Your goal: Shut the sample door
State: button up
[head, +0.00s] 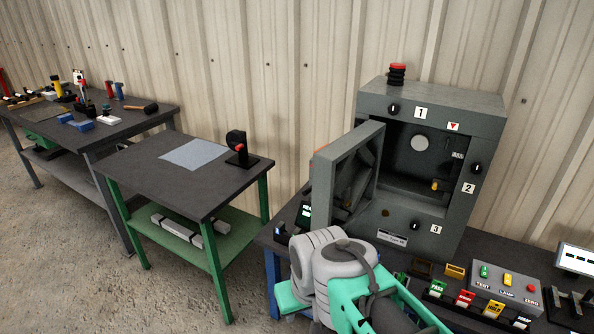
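The grey enclosure (460,215) stands on the dark bench at the right, with dials labelled 1, 2 and 3 on its front. Its sample door (323,190) stands wide open, swung out toward me from the left side of the opening. The door's recessed inner face shows dark shapes that I cannot make out. The interior (402,165) is exposed, with a pale round spot at the back and a small yellow part low on the right. My grey and green arm is low in front of the door. I cannot make out my gripper's fingers.
A button box (505,285) and several coloured labelled switches (465,298) sit on the bench right of my arm. A red-topped stack (397,74) is on the enclosure. A green-legged table (150,188) stands to the left, with bare floor before it.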

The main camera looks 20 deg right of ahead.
aim_at(349, 182)
jog(key=u, duration=1.05)
jog(key=i, duration=1.75)
jog(key=z, duration=3.35)
jog(key=k, duration=0.4)
jog(key=u, duration=0.75)
jog(key=i, duration=0.3)
jog(key=u, duration=1.4)
